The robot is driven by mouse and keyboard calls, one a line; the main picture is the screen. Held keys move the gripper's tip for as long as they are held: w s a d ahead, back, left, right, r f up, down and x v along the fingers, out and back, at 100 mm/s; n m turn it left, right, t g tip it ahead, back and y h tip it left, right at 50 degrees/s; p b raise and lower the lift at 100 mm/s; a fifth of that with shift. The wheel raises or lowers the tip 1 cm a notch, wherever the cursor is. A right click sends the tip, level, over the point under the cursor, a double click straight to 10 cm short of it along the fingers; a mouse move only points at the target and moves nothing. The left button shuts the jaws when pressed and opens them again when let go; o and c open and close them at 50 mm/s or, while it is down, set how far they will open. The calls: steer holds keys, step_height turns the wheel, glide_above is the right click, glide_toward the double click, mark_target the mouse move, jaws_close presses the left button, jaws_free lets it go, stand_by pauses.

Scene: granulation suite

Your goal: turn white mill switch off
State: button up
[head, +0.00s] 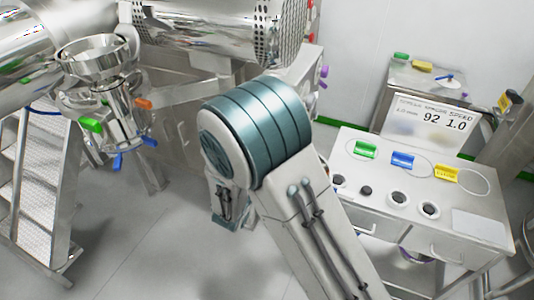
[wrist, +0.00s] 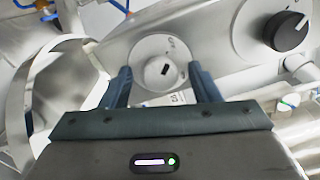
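The white mill switch (wrist: 160,70) shows in the wrist view as a pale round plate with a small white knob at its middle. The knob carries a short dark mark, and the small lettering on the plate is too blurred to read. My gripper (wrist: 163,82) is open, with one dark finger on each side of the knob in the picture. I see no finger clearly touching the knob, and the gap in depth is hard to judge. In the head view my arm fills the middle; neither the switch nor my gripper's fingertips can be made out there.
A black knob (wrist: 287,31) on a larger round plate sits right of the switch. In the head view, a steel funnel unit (head: 100,65) and steps (head: 35,190) stand left. A bench (head: 430,240) with coloured holders and a display (head: 428,123) stands right. Grey floor is open at lower left.

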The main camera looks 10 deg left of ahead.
steer(key=b+v, duration=0.3)
steer(key=v, duration=1)
steer(key=shift+s, duration=0.35)
steer(key=shift+a, duration=0.1)
steer(key=s+d+r+m+g+h+b, duration=0.1)
steer(key=d+m+g+h, duration=0.1)
steer(key=d+m+g, duration=0.7)
steer(key=s+d+r+m+g+h, duration=0.1)
steer(key=s+d+m+g+h, duration=0.2)
steer(key=d+m, duration=1)
steer(key=s+d+r+m+y, duration=0.1)
steer(key=m+y, duration=0.2)
steer(key=m, duration=0.5)
steer(key=s+d+r+m+g+y, duration=0.1)
steer(key=m+y, duration=0.3)
steer(key=m, duration=0.4)
steer(key=s+d+r+m+y, duration=0.1)
steer(key=s+m+y, duration=0.2)
steer(key=m, duration=0.6)
steer(key=shift+s+d+r+y+b, duration=0.2)
steer(key=shift+s+y+b, duration=0.1)
steer(key=shift+b, duration=0.1)
